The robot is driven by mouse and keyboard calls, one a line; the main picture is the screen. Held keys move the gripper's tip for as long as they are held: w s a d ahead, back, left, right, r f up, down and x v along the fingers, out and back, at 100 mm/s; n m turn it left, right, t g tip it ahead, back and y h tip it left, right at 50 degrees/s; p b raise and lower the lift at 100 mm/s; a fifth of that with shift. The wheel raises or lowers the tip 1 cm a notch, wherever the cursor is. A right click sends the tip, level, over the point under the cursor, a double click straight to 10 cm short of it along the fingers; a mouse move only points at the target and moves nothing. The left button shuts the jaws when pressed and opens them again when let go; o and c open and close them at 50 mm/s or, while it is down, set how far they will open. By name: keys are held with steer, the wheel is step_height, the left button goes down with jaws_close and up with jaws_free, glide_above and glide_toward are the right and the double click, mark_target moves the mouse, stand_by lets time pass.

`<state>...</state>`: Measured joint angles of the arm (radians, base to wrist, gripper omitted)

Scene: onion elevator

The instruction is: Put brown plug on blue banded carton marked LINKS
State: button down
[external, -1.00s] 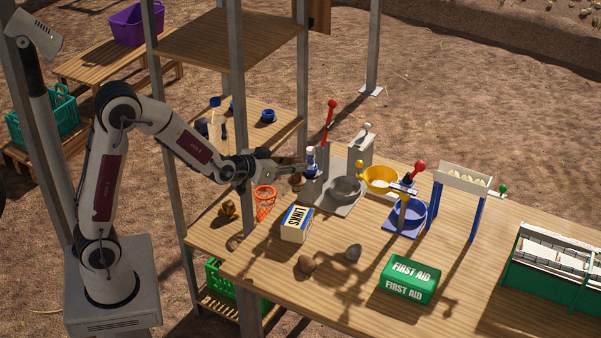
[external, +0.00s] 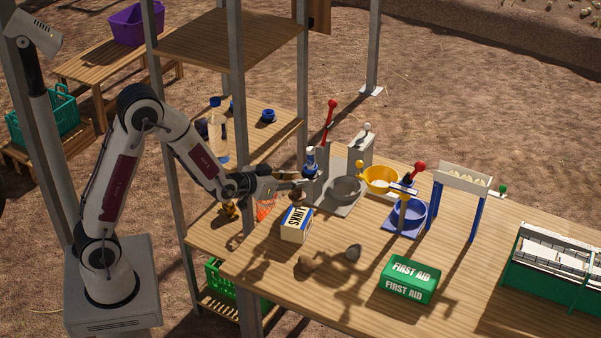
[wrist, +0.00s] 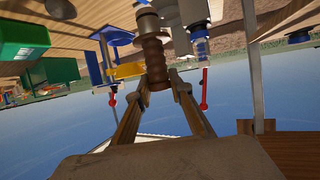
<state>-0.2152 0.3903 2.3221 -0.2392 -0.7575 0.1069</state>
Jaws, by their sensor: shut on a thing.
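The brown plug (wrist: 153,63) is a ridged brown piece held between the fingertips of my gripper (wrist: 155,84) in the wrist view. In the external view my gripper (external: 299,182) is shut on it, and the plug (external: 297,197) hangs just below the fingertips. The blue banded carton marked LINKS (external: 297,224) is white and yellow with a blue band and lies on the table. The plug is above and close to the carton's far edge in the picture; a gap seems to remain, but its depth is hard to tell.
Two stones (external: 353,251) and a green first aid box (external: 410,279) lie in front. A blue press (external: 408,212) stands right.

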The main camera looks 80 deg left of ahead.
mark_target(295, 197)
steer(key=shift+f, duration=2.1)
steer(key=shift+f, duration=0.1)
steer(key=c, duration=1.8)
jaws_free()
steer(key=shift+v, duration=3.85)
steer(key=shift+d, duration=0.1)
